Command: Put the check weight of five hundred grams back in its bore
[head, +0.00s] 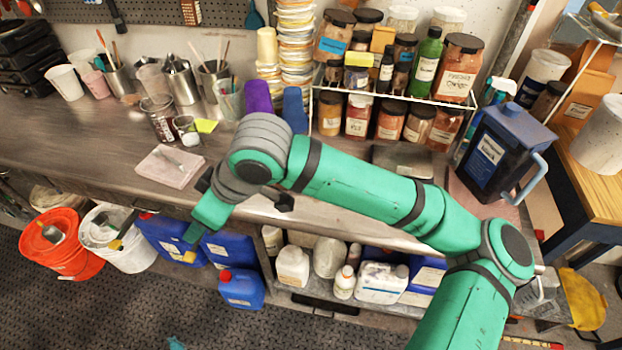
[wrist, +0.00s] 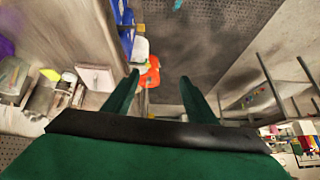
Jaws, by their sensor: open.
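My gripper (wrist: 159,88) is open and empty in the wrist view, its two green fingers apart. In the head view my gripper (head: 197,225) hangs at the front edge of the bench, tilted down to the left, and its fingers are partly hidden. I cannot pick out the five hundred gram check weight or its bore in either view. My arm covers part of the bench in the head view.
A pale pink slab (head: 170,166) lies on the bench (head: 90,155), left of my gripper. Jars and cups stand behind. A blue jug (head: 492,150) stands right. An orange bucket (head: 62,245), a white bucket (head: 118,245) and blue canisters (head: 240,288) are below.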

